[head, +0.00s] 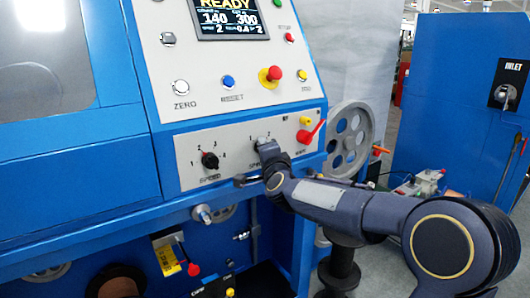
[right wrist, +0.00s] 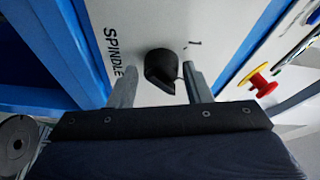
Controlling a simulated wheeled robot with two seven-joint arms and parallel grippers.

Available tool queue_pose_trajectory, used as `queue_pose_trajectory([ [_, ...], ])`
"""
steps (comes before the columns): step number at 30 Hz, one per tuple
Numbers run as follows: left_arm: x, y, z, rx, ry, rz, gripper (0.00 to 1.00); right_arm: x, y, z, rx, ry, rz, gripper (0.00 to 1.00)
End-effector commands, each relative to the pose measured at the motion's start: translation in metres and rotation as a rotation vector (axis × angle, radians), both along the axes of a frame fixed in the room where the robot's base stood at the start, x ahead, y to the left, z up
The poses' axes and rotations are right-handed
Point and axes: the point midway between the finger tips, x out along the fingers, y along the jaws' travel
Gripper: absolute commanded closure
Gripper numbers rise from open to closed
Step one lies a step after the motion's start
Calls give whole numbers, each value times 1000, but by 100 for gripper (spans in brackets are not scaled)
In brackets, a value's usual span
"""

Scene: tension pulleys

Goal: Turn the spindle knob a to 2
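The black spindle knob (right wrist: 160,68) sits on the light panel beside the printed word SPINDLE in the right wrist view. A mark, seemingly 1, is printed to its upper right; its pointer setting is hard to read. My right gripper (right wrist: 159,80) is open, with one finger on each side of the knob. The right finger is close to the knob; I cannot tell whether it touches. In the head view my right gripper (head: 267,150) covers the knob, just below the printed marks 1 and 2. My left gripper is not in view.
Left of the spindle knob is a black speed knob (head: 210,160) with several numbers. The red emergency button (head: 274,74) is above. A grey handwheel (head: 349,138) stands at the right.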

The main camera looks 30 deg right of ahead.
Motion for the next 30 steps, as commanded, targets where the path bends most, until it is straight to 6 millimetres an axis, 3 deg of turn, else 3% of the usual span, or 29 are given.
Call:
queue_pose_trajectory([
  [3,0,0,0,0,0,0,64,0,0,0,-1,-1,-1,44],
  [12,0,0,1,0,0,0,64,-4,1,2,-2,-3,0,44],
  [24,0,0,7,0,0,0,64,-63,20,2,-1,-2,-1,44],
  [30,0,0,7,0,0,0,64,-74,23,0,-2,-1,-1,44],
])
